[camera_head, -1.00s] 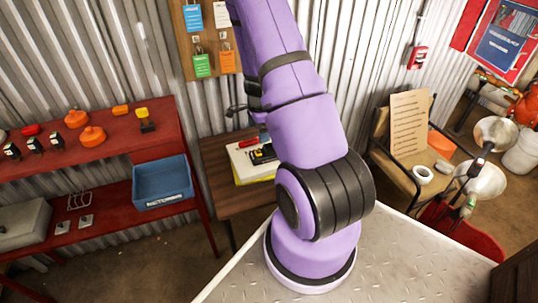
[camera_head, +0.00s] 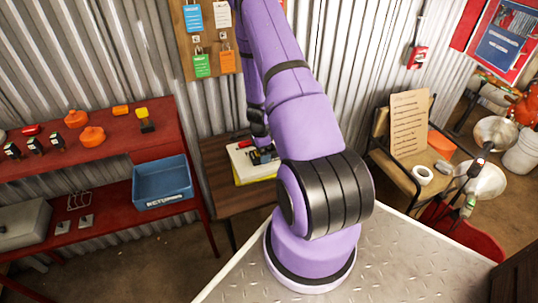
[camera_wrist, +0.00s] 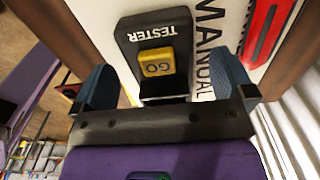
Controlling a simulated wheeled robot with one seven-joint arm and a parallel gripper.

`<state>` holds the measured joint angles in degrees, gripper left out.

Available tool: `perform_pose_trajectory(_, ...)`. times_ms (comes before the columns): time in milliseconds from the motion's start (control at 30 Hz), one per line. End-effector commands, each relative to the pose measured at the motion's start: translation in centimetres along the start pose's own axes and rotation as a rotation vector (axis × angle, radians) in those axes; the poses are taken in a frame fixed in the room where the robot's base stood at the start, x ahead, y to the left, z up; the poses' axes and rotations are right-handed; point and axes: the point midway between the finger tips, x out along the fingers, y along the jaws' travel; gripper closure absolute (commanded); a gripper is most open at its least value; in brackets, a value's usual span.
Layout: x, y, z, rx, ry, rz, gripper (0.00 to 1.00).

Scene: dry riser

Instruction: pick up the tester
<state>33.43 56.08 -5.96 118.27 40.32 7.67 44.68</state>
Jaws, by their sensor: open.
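The tester (camera_wrist: 158,42) is dark, with white TESTER lettering and a yellow patch marked GO. In the wrist view it lies over a white manual (camera_wrist: 222,25). My gripper (camera_wrist: 164,82) is open, with one blue finger at each side of the tester's lower end. The fingers look apart from the tester; how far they reach down beside it I cannot tell. In the head view my gripper (camera_head: 261,150) is over the manual on a small brown table, and my arm and gripper hide most of the tester.
A red object (camera_wrist: 268,28) lies on the manual beside the tester. The brown table (camera_head: 218,160) stands against the corrugated wall. A red shelf (camera_head: 125,140) with a blue bin (camera_head: 162,183) is at left. A chair (camera_head: 395,165) is at right.

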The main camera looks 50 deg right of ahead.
Motion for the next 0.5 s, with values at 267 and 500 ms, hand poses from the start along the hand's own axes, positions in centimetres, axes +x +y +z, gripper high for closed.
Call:
perform_pose_trajectory(267,0.95,-0.05,-0.01,0.000,0.000,-0.002,0.00)
perform_pose_trajectory(500,0.92,-0.04,0.00,0.000,0.000,-0.002,0.34)
